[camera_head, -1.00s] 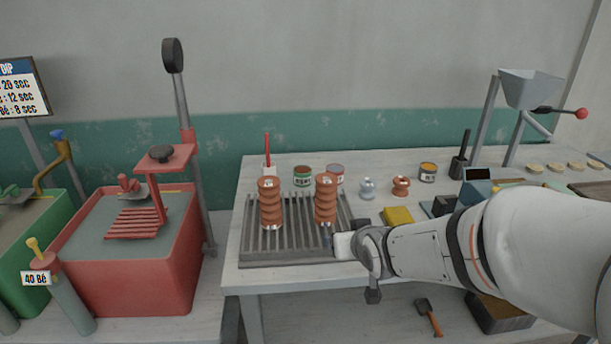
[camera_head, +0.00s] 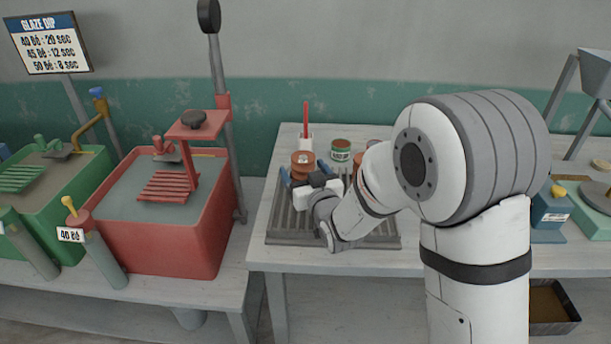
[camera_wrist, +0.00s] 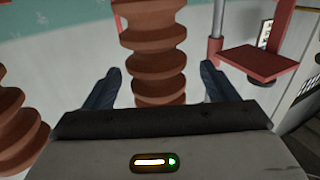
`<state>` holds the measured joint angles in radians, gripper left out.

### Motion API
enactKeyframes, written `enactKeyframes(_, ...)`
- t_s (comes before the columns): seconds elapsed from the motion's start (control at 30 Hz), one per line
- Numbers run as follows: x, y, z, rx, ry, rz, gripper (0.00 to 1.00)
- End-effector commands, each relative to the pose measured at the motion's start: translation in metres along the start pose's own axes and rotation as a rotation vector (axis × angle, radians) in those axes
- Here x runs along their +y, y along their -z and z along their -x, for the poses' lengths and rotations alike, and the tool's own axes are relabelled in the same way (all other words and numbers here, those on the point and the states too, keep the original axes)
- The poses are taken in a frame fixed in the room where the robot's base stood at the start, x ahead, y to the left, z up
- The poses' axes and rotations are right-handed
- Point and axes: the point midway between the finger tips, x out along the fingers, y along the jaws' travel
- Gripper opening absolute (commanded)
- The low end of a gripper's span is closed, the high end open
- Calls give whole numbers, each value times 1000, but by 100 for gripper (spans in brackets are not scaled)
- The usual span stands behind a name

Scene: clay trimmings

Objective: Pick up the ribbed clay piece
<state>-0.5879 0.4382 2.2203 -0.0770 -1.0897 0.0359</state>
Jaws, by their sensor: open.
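A ribbed reddish-brown clay piece (camera_head: 303,158) stands upright on the grey slatted rack (camera_head: 290,240). Only its top shows in the head view; my gripper hides its lower part. In the wrist view the same ribbed piece (camera_wrist: 155,55) stands in the middle, its stacked rings lined up between my two dark-blue fingers. My gripper (camera_head: 304,173) is open, with one finger on either side of the piece. Gaps show at both sides in the wrist view (camera_wrist: 158,84), so I see no contact. A second ribbed piece (camera_wrist: 12,130) is at the left edge there.
A red glaze tank (camera_head: 150,245) with a red press stands left of the table, beside a green tank (camera_head: 50,220). A green-labelled can (camera_head: 341,150) and a white holder with a red stick (camera_head: 305,135) stand behind the rack. My arm hides much of the table's right.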

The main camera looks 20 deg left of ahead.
Motion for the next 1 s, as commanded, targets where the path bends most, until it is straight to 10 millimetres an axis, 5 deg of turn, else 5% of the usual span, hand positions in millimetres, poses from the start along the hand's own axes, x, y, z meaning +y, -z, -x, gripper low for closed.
enactKeyframes(0.2, 4, 1, -29, 0, -4, 0, 79)
enactKeyframes(0.5, 5, 0, -34, 0, -5, 0, 79)
enactKeyframes(1.0, 6, 0, -34, -1, -6, 0, 39)
